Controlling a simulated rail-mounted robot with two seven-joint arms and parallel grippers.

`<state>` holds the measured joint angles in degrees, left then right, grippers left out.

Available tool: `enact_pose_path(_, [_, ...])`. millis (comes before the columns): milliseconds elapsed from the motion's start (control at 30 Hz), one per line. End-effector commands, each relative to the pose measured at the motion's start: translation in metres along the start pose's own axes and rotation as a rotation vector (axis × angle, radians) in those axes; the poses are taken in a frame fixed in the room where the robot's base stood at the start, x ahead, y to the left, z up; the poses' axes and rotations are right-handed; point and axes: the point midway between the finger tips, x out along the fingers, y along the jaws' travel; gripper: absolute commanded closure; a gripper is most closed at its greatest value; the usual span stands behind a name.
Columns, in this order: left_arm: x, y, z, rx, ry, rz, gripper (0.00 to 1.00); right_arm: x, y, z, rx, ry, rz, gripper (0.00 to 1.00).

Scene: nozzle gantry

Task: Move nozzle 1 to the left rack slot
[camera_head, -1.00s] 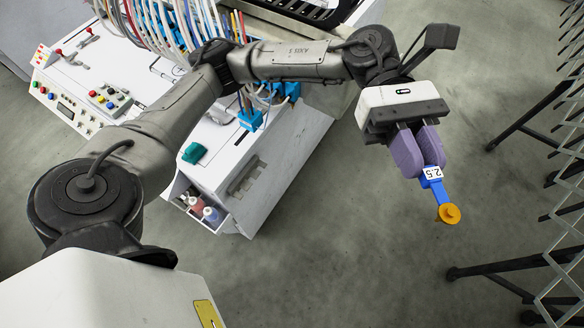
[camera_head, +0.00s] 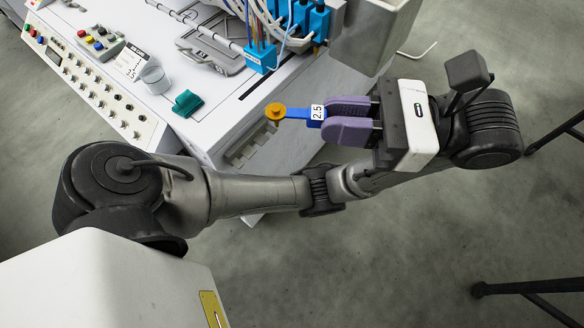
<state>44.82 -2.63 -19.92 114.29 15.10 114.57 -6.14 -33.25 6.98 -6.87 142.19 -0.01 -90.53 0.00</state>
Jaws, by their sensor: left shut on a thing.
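My left gripper (camera_head: 338,118) has purple fingers and is shut on a nozzle (camera_head: 297,113). The nozzle has a blue body, a white label reading 2.5 and an orange round tip (camera_head: 275,112) that points left. It is held in the air in front of the white machine's edge. A slotted rack (camera_head: 247,146) shows on the machine's near side, below and left of the nozzle's tip; I cannot tell which slots are filled. Several blue nozzle holders with hoses (camera_head: 300,20) stand above the nozzle in the picture. My right gripper is not in view.
The white machine (camera_head: 215,95) carries a control panel (camera_head: 85,80), a clear cup (camera_head: 155,78) and a green block (camera_head: 187,103). A grey box (camera_head: 372,35) stands at the top. Dark stand legs (camera_head: 535,290) are at the right. The floor at the lower middle is clear.

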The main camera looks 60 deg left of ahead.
Motion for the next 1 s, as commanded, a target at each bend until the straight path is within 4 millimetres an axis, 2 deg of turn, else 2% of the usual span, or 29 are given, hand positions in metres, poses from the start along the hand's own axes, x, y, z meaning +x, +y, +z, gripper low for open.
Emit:
enact_pose_path(33, [0.006, -0.002, -0.029, 0.009, 0.001, -0.066, 1.00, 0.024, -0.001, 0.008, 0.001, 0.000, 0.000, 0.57])
enact_pose_path(167, [0.022, -0.013, -0.077, 0.008, 0.001, -0.233, 1.00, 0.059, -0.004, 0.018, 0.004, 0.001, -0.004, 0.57])
enact_pose_path(300, [0.039, -0.026, -0.142, 0.008, -0.001, -0.392, 1.00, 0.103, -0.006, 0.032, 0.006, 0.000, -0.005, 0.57])
enact_pose_path(600, [0.058, -0.042, -0.272, 0.004, -0.006, -0.569, 1.00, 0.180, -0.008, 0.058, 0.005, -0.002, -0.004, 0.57])
enact_pose_path(800, [0.060, -0.043, -0.330, 0.002, -0.006, -0.595, 1.00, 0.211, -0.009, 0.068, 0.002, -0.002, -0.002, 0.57])
enact_pose_path(1000, [0.060, -0.042, -0.356, 0.001, -0.003, -0.595, 1.00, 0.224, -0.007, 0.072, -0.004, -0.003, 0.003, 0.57])
